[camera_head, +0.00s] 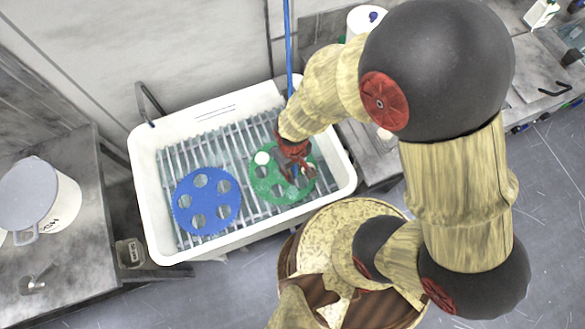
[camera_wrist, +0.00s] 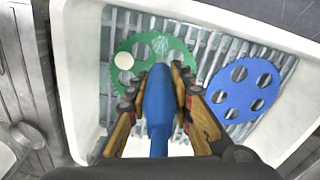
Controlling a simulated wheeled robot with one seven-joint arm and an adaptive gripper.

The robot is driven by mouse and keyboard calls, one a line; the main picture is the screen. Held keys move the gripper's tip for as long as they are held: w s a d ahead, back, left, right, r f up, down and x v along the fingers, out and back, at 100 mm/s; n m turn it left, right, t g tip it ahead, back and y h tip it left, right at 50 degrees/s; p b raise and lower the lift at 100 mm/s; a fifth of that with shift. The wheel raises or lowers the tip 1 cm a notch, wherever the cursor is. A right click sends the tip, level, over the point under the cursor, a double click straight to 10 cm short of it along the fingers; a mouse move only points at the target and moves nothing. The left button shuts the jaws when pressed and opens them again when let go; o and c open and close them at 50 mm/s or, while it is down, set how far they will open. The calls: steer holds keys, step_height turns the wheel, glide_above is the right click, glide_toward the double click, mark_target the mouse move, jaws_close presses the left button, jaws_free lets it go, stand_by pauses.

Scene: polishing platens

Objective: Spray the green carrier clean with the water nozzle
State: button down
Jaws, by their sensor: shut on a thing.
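The green carrier (camera_head: 268,181) is a toothed disc with round holes. It lies on the slatted rack in the white basin, right of centre in the head view and at the top in the wrist view (camera_wrist: 140,42). A white round piece (camera_head: 262,158) sits at one of its holes. My gripper (camera_head: 295,171) is above the carrier, shut on the blue water nozzle (camera_wrist: 158,105). The nozzle points toward the carrier. A pale patch shows on the carrier ahead of the tip; I cannot tell whether it is water. My arm hides part of the carrier in the head view.
A blue carrier (camera_head: 207,212) with round holes lies beside the green one on the rack. The white basin (camera_head: 142,190) has raised walls. A blue hose (camera_head: 288,45) hangs behind it. A white bucket (camera_head: 40,195) stands on the left counter.

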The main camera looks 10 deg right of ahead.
steer(key=w+d, duration=0.8)
steer(key=w, duration=0.1)
steer(key=shift+d+b, duration=0.15)
steer(key=shift+b, duration=0.2)
stand_by(0.7)
stand_by(0.6)
steer(key=w+a, duration=0.4)
steer(key=a, duration=0.5)
steer(key=w+a+b, duration=0.1)
steer(key=w+a, duration=0.3)
steer(key=a, duration=0.5)
stand_by(1.2)
steer(key=shift+w+r, duration=0.1)
stand_by(0.7)
steer(key=shift+r+p, duration=1.35)
steer(key=shift+r, duration=1.05)
